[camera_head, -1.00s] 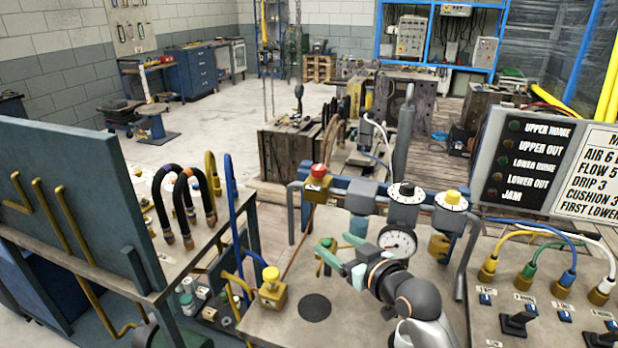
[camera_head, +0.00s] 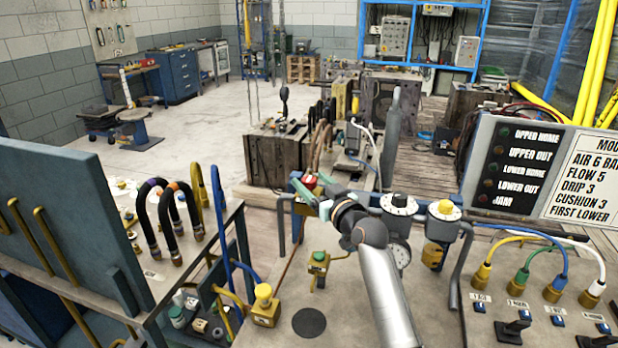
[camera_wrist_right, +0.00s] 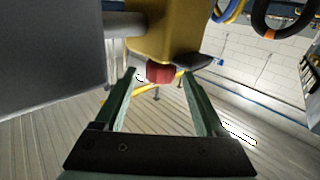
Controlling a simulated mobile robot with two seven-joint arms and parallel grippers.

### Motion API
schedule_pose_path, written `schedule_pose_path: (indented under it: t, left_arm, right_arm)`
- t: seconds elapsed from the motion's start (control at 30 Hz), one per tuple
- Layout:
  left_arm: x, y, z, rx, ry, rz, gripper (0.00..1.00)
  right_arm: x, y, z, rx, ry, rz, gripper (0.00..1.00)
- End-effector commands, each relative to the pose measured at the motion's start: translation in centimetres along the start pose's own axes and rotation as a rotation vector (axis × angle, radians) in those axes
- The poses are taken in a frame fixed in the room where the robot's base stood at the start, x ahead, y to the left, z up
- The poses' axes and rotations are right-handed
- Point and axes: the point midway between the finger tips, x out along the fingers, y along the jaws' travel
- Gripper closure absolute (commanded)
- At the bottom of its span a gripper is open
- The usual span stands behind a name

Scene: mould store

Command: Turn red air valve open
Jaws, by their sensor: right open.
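The red air valve knob (camera_head: 309,181) shows behind the fingers of my right gripper (camera_head: 311,197), partly covered by them. In the right wrist view the red knob (camera_wrist_right: 160,72) projects from a yellow valve body (camera_wrist_right: 163,36). There my right gripper (camera_wrist_right: 158,77) is open, with its two green fingers on either side of the knob near their tips. I see gaps beside the knob; whether a finger touches it I cannot tell. My left gripper is not in view.
Right of my arm stand a dial with a black knob (camera_head: 399,203), a yellow-knobbed unit (camera_head: 444,210) and a partly covered gauge (camera_head: 400,253). A yellow-capped valve (camera_head: 264,300) and a green-capped one (camera_head: 318,262) stand on the bench.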

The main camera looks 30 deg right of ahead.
Motion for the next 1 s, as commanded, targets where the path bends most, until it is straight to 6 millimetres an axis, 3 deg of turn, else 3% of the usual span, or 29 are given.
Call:
schedule_pose_path:
  t: [0.2,0.53,1.0]
  left_arm:
    - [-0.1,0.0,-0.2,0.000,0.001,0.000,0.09]
    - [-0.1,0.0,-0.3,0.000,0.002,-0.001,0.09]
    - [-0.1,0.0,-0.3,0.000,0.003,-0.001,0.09]
  right_arm:
    - [1.5,0.0,0.0,0.000,-0.001,0.000,0.28]
    - [1.7,0.0,0.0,-0.001,-0.001,0.000,0.28]
    - [1.7,0.0,0.1,-0.001,-0.001,0.000,0.81]
